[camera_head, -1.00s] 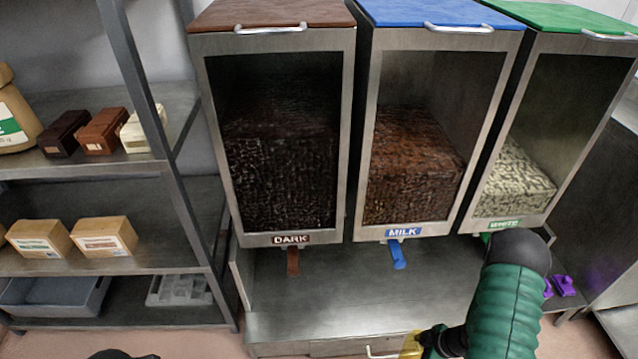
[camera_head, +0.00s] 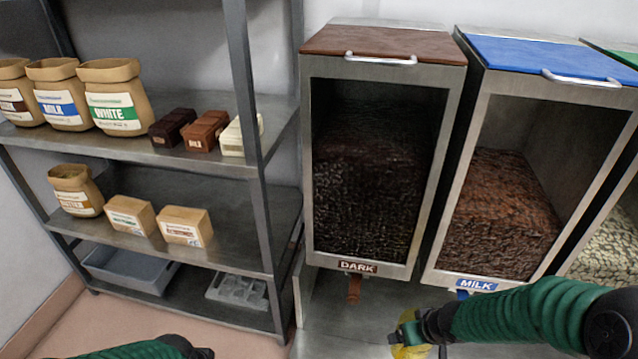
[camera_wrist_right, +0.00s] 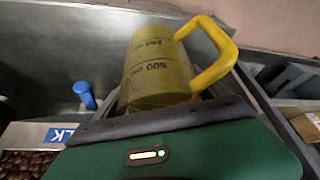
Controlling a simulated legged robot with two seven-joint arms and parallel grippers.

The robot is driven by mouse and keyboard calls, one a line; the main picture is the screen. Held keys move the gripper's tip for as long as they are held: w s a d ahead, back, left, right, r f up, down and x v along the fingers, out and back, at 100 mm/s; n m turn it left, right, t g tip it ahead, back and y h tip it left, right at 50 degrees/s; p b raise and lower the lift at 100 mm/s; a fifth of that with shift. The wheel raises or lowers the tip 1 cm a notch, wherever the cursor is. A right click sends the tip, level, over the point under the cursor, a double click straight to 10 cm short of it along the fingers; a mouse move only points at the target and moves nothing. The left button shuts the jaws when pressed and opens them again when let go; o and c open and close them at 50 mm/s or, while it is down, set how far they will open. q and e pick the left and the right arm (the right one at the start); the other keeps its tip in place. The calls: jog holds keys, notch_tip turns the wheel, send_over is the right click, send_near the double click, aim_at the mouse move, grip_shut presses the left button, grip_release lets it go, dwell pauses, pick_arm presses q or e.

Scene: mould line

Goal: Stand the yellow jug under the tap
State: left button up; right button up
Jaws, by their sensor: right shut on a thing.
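The yellow jug (camera_head: 408,350) is at the bottom edge of the head view, partly cut off. My right gripper (camera_head: 412,328) is shut on it, in front of the dark and milk bins. In the right wrist view the jug (camera_wrist_right: 155,65) shows its handle and printed marks. The jaws hide part of its near side. The brown tap (camera_head: 354,288) hangs under the dark bin, left of the jug. The blue tap (camera_head: 462,294) under the milk bin is partly hidden by my right arm; it also shows in the wrist view (camera_wrist_right: 84,93). My left gripper's fingers are not in view.
The dark bin (camera_head: 383,70) and milk bin (camera_head: 480,165) stand above a metal counter (camera_head: 325,318). A metal shelf rack (camera_head: 255,150) on the left holds sacks, blocks, boxes and a grey tray (camera_head: 130,268). Its post stands close to the counter's left side.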

jog(key=w+a+r+m, duration=0.1)
jog(key=w+a+r, duration=0.2)
jog(key=a+r, duration=0.15)
jog(key=s+r+p, duration=0.3)
jog(key=r+p, duration=3.2)
jog(key=r, duration=0.3)
jog(key=s+f, duration=0.4)
jog(key=f, duration=0.1)
jog(key=shift+d+f+m+h, duration=0.3)
jog(key=shift+s, duration=0.1)
